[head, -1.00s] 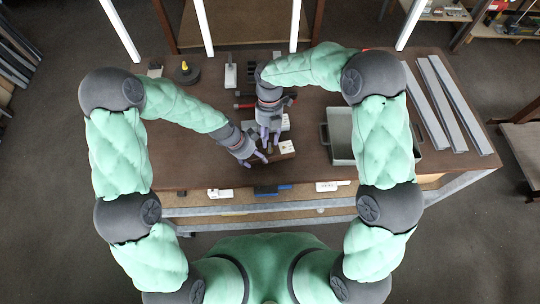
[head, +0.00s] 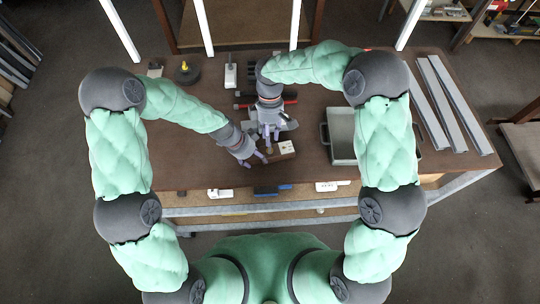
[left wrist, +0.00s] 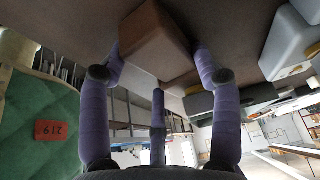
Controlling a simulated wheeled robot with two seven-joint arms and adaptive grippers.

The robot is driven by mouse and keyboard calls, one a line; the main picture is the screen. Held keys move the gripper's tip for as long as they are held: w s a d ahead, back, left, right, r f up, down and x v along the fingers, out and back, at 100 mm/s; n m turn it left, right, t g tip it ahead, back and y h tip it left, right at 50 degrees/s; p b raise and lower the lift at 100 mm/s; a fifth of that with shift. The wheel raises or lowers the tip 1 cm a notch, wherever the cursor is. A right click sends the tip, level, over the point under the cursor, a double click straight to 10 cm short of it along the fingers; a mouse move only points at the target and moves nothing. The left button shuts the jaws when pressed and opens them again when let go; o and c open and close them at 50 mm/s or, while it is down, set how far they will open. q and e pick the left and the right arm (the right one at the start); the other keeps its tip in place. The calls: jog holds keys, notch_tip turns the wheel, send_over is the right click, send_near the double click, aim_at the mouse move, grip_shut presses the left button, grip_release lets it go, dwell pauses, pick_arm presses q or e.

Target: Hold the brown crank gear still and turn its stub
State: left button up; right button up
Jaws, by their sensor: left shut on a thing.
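The brown crank gear (head: 280,152) shows in the head view as a brown block with a white plate on its right part, near the front edge of the table. In the left wrist view its brown body (left wrist: 157,42) sits between the purple fingers. My left gripper (head: 262,157) is shut on it from the left. My right gripper (head: 272,137) points down just behind the gear and seems apart from it. Its fingertips are too small to judge. The stub cannot be made out clearly; the fingers crowd that spot.
A grey bin (head: 341,135) stands right of the gear, with long grey profiles (head: 447,105) beyond it. Red and black tools (head: 245,105) lie behind the grippers. A yellow-topped dark round thing (head: 186,72) stands at the back left. The table's left front is clear.

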aim_at(270, 147)
pick_arm(q)
jog(key=shift+s+f, duration=0.25)
jog(key=shift+s, duration=0.25)
pick_arm(e)
jog(key=m, duration=0.3)
jog(key=shift+r, duration=0.1)
jog(key=m, duration=0.5)
jog(key=shift+r, duration=0.15)
jog(key=m, duration=0.3)
jog(key=shift+r, duration=0.1)
jog(key=m, duration=0.4)
jog(key=shift+m, duration=0.3)
jog(key=shift+f, duration=3.9)
pick_arm(q)
jog(key=shift+w, duration=0.1)
